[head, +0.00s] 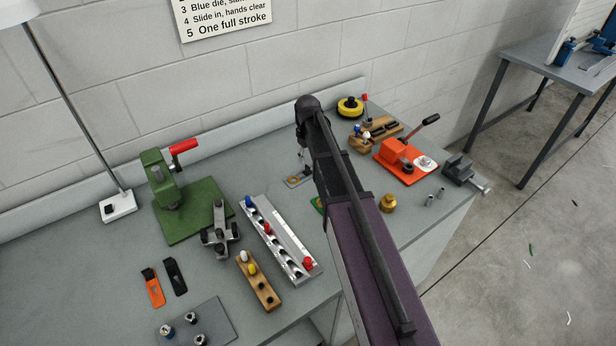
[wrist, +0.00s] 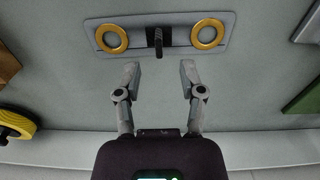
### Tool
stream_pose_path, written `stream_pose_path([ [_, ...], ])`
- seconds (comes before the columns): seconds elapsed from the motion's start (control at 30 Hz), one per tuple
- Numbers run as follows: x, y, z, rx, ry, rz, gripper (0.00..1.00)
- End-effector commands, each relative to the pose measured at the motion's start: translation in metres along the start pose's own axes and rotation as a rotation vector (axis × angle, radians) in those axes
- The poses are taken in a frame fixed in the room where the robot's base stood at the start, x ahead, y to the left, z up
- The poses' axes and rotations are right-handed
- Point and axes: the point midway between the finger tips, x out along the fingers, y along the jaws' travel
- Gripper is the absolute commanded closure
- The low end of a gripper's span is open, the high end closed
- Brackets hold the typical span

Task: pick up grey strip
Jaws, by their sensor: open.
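A flat grey strip (wrist: 138,38) with a gold ring near each end lies on the bench at the top of the wrist view. A dark upright piece (wrist: 158,42) stands at its middle. In the head view, part of the grey strip (head: 304,176) and one ring show below my gripper (head: 302,156); my arm hides the rest. In the wrist view my gripper (wrist: 159,70) is open and empty. Its two fingertips are apart, just below the strip's near edge in the picture, on either side of the upright piece.
A green press (head: 170,190), a long rack (head: 275,237) and a wooden block (head: 258,281) stand left of my arm. An orange lever tool (head: 398,152), a brass piece (head: 388,203) and a yellow ring (head: 349,106) stand right. The wall is close behind.

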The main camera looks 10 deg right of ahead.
Motion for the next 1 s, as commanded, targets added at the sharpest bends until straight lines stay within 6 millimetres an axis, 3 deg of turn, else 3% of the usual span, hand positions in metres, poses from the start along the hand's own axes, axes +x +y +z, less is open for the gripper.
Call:
stream_pose_path([
  [0.63, 0.008, 0.001, 0.000, 0.001, 0.000, 0.000, 0.49],
  [1.0, 0.033, 0.002, -0.001, 0.001, 0.000, 0.000, 0.49],
])
